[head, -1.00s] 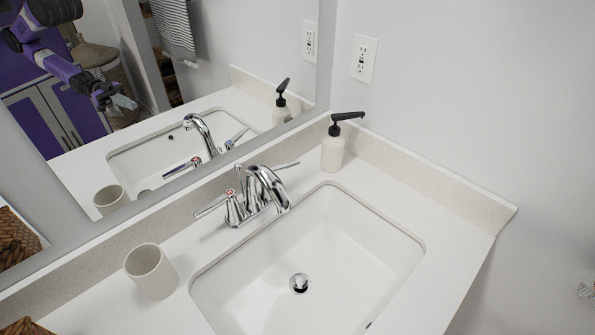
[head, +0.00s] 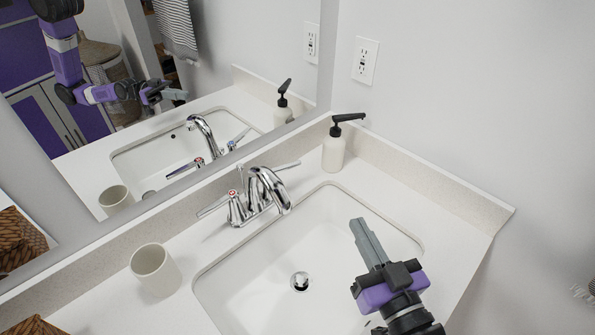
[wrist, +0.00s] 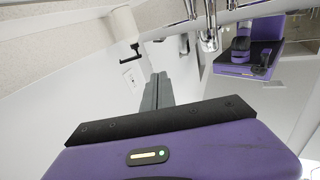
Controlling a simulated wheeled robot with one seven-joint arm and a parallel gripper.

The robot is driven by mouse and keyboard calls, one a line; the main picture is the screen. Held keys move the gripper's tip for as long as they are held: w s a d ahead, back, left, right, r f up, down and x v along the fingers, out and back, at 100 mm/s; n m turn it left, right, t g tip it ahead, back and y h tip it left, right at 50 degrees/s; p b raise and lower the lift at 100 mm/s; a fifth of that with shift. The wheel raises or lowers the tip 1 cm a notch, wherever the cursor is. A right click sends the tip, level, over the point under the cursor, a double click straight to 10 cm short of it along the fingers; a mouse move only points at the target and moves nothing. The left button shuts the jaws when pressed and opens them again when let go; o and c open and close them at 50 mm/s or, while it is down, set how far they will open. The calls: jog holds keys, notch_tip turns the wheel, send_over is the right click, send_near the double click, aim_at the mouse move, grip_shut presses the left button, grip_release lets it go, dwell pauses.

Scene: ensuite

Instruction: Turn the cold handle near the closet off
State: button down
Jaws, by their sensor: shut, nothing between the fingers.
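The chrome faucet (head: 266,188) stands behind the sink (head: 330,255). Its left lever (head: 213,208) sits on a base with a red mark (head: 232,193). Its right lever (head: 287,165) points right, partly hidden behind the spout; I cannot make out a mark on it. My gripper (head: 360,224) is shut and empty above the right part of the sink, apart from the faucet and to its right. In the wrist view my closed fingers (wrist: 160,78) show below the faucet (wrist: 208,32), which is cut off by the top edge. No closet is clearly identifiable.
A soap dispenser (head: 334,150) stands right of the faucet, near the right lever. A cup (head: 155,270) stands on the counter at left. The mirror (head: 230,60) rises behind, and a wall (head: 450,100) bounds the right side. The space above the basin's left part is free.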

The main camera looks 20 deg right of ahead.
jog(key=w+r+y, duration=0.1)
jog(key=w+r, duration=0.1)
jog(key=w, duration=0.6)
jog(key=n+g+y, duration=0.2)
send_near(295, 165)
jog(key=shift+n, duration=0.3)
jog(key=w+p, duration=0.1)
jog(key=w, duration=0.1)
jog(key=w+a+p, duration=0.1)
jog(key=w, duration=0.1)
jog(key=w+f+p, duration=0.1)
jog(key=w, duration=0.1)
jog(key=shift+w+a, duration=0.35)
jog(key=shift+w+d+f+b, duration=0.15)
jog(key=shift+w+d+b, duration=0.15)
jog(key=shift+w+b, duration=0.7)
jog(key=shift+w+d+b, duration=0.1)
jog(key=shift+w+b, duration=0.05)
jog(key=shift+b, duration=0.3)
jog(key=shift+r, duration=0.25)
